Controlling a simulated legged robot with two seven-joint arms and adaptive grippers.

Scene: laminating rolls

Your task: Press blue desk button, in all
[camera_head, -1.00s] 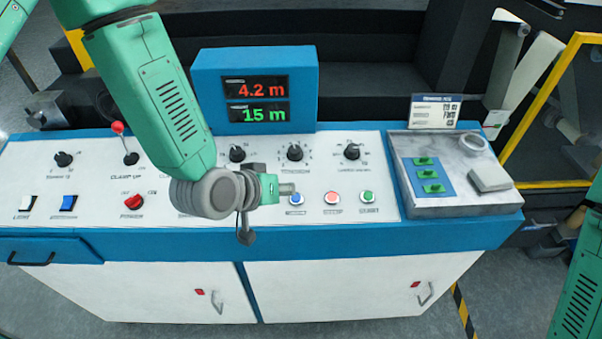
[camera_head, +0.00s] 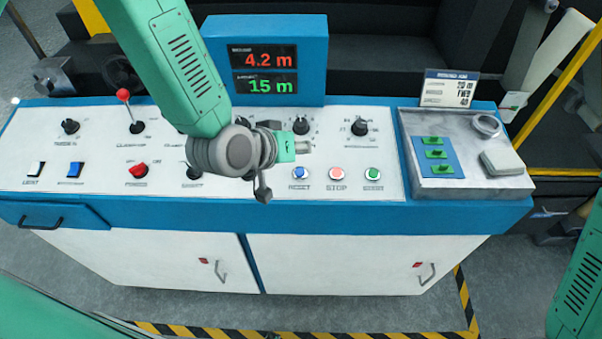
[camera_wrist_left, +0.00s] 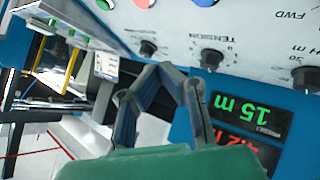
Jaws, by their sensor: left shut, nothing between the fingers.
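The blue button (camera_head: 300,173), labelled RESET, is on the sloped white panel of the desk, left of the red STOP button (camera_head: 337,174) and the green button (camera_head: 373,174). Part of the blue button shows at the top edge of the left wrist view (camera_wrist_left: 182,2). My left gripper (camera_head: 303,148) is just behind the blue button in the head view and looks apart from it. In the left wrist view its fingers (camera_wrist_left: 160,72) meet at the tips, shut and empty. The button's face is uncovered in the head view. My right gripper is out of view.
A blue display box (camera_head: 265,60) stands behind the panel, reading 4.2 m and 15 m. Knobs, including one (camera_head: 360,126), and a red-topped lever (camera_head: 123,95) stick up from the panel. A grey tray (camera_head: 470,180) with green switches is at the right.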

